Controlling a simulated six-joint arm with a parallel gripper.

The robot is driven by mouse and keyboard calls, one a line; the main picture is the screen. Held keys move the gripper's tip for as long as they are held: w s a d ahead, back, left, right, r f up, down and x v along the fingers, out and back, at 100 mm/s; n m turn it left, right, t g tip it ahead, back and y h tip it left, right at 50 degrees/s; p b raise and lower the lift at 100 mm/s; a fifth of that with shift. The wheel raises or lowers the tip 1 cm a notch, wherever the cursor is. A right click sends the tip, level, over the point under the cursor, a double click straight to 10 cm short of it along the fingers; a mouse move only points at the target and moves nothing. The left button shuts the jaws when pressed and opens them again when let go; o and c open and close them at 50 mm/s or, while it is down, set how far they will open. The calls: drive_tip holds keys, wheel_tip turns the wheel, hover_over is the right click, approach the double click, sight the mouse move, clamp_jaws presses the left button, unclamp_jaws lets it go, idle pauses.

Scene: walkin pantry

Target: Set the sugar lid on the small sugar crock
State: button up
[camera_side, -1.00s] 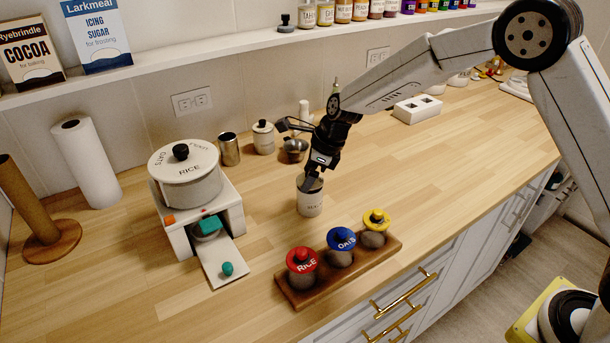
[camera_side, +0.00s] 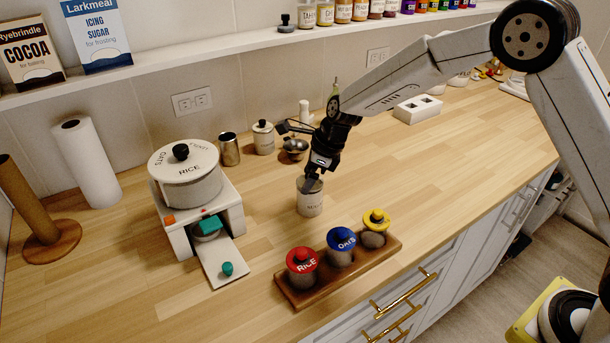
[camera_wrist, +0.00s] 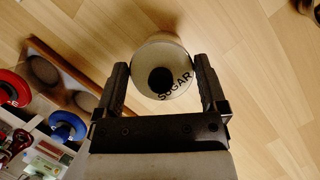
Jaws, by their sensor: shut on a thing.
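The small sugar crock (camera_side: 311,204) is a pale cylinder with dark lettering, upright on the wooden counter in the side view. My gripper (camera_side: 312,184) points down at the top of the crock. In the wrist view the round pale sugar lid (camera_wrist: 177,78), with a black knob and the word SUGAR, lies between the two fingers of my gripper (camera_wrist: 162,80). The fingers are shut on its sides. In the side view the fingers mostly hide the lid, and I cannot tell whether it rests on the crock or is just above it.
A wooden rack (camera_side: 294,299) with red, blue and yellow lidded jars stands in front of the crock. A white dispenser (camera_side: 179,235) with a drum stands to the left. The counter right of the crock is clear.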

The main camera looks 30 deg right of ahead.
drive_tip(key=shift+f, duration=0.2)
drive_tip(key=o, duration=0.9)
drive_tip(key=shift+r, duration=0.15)
drive_tip(key=shift+r, duration=3.4)
drive_tip(key=shift+s+d+n, duration=0.3)
drive_tip(key=shift+s, duration=0.05)
drive_tip(key=s+d+f+n+h, duration=0.1)
drive_tip(key=s+d+n, duration=0.3)
drive_tip(key=s+n, duration=0.4)
drive_tip(key=s+d+f+n+h, duration=0.1)
drive_tip(key=s+d+n, duration=0.2)
drive_tip(key=s+n, duration=0.5)
drive_tip(key=s+d+f+n+h, duration=0.1)
drive_tip(key=s+d+n, duration=0.3)
drive_tip(key=s+n, duration=0.5)
drive_tip(key=shift+s+d+f+h, duration=0.15)
drive_tip(key=shift+d+f+h, duration=0.15)
drive_tip(key=shift+f, duration=0.15)
